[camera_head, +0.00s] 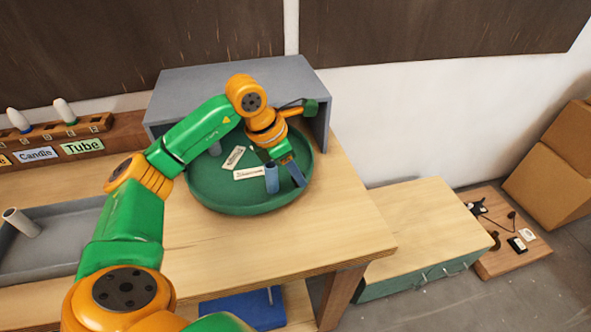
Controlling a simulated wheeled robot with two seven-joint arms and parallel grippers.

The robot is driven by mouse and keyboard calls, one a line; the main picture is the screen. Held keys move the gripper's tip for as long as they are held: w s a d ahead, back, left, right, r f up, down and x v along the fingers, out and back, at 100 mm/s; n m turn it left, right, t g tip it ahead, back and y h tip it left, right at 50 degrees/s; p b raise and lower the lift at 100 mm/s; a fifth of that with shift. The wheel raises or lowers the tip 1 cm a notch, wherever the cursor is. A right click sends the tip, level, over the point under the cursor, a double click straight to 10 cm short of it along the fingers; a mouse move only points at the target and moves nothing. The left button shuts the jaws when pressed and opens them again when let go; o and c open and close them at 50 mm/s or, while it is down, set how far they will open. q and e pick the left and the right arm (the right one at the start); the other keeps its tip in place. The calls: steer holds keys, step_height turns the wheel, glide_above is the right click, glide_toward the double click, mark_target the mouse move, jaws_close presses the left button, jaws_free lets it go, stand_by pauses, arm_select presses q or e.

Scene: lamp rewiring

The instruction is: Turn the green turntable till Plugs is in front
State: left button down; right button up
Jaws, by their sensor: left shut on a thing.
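The green turntable (212,193) is a round shallow tray with a raised rim, on the wooden table in front of a grey box. White label cards (248,173) lie in it, their writing too small to read. My right gripper is not in view.
A grey open-fronted box (185,90) stands behind the turntable. At left are a wooden rack with Candle and Tube (82,146) labels and a grey tray (60,225). A lower cabinet (410,230) is at right. The table's front right corner is clear.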

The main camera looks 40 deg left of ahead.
mark_target(311, 162)
arm_select(q)
steer(key=shift+w+r, duration=0.1)
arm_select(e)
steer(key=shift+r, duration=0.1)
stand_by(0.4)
